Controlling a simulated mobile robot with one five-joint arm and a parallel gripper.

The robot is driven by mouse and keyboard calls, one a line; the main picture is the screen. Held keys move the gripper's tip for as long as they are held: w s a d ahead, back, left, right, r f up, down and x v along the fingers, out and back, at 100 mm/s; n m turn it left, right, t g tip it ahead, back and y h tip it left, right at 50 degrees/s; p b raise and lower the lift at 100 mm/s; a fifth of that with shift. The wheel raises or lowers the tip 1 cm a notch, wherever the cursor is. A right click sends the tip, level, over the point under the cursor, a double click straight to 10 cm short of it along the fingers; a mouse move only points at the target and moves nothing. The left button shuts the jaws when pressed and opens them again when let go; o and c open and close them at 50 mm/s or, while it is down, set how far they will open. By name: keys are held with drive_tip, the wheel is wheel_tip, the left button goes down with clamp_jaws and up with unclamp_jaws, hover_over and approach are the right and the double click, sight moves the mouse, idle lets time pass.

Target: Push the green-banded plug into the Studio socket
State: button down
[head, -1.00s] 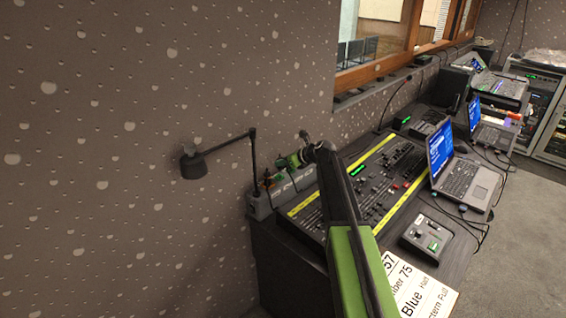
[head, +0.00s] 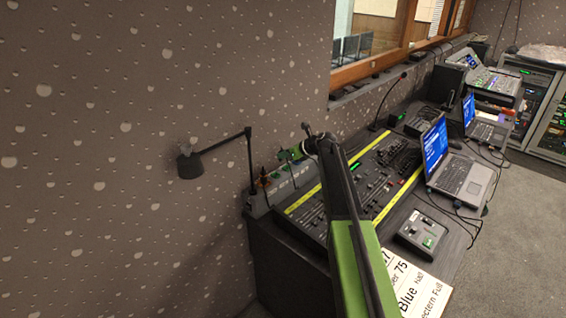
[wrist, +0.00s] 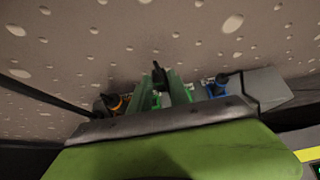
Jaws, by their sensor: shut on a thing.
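My gripper (head: 289,155) is over the grey socket box (head: 284,190) at the back left of the desk. In the wrist view its two green fingers (wrist: 160,88) are shut around a dark plug (wrist: 157,72), which sticks up between them. Its band and lower end are hidden, so I cannot tell whether it is in a socket. An orange-banded plug (wrist: 114,103) stands to the left of the fingers and a blue-banded plug (wrist: 216,87) to the right. The Studio label cannot be read in either view.
A black lamp (head: 190,165) on a jointed arm stands left of the box, close to the speckled wall (head: 90,130). The mixing desk (head: 375,175) lies to the right, with a laptop (head: 455,175) and a small control box (head: 422,233) beyond.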

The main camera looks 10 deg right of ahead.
drive_tip(key=w+d+r, duration=0.2)
drive_tip(key=d, duration=0.1)
wheel_tip(320, 180, down, 6)
drive_tip(key=b, duration=0.5)
drive_tip(key=shift+w, duration=0.1)
drive_tip(key=shift+f+b, duration=0.85)
drive_tip(key=shift+f, duration=0.05)
idle(0.9)
drive_tip(key=shift+f, duration=0.25)
idle(1.0)
drive_tip(key=c, duration=1.2)
unclamp_jaws()
drive_tip(key=shift+o, duration=0.3)
